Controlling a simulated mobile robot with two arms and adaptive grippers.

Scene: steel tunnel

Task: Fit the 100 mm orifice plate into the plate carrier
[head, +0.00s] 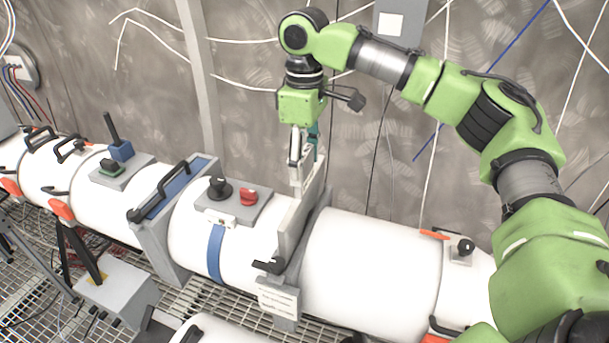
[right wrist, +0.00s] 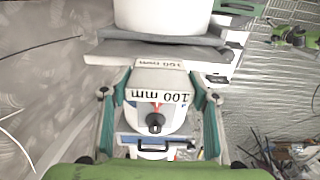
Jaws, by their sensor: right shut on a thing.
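My right gripper (head: 305,143) points down over the white pipe line and is shut on the upper end of the 100 mm orifice plate (head: 297,215). The plate is a thin pale slab held upright, close to the grey plate carrier (head: 319,215) between two pipe sections. Its lower part is at the carrier; how deep it sits I cannot tell. In the right wrist view, the plate's end with its "100 mm" label (right wrist: 160,97) lies between the two fingers of my right gripper (right wrist: 160,80). My left gripper is not in view in the head view.
A grey box with black and red knobs (head: 234,205) sits on the pipe left of the carrier. A blue-windowed grey frame (head: 172,195) stands farther left. A white sign (head: 279,297) hangs below the carrier. The wall behind carries loose cables.

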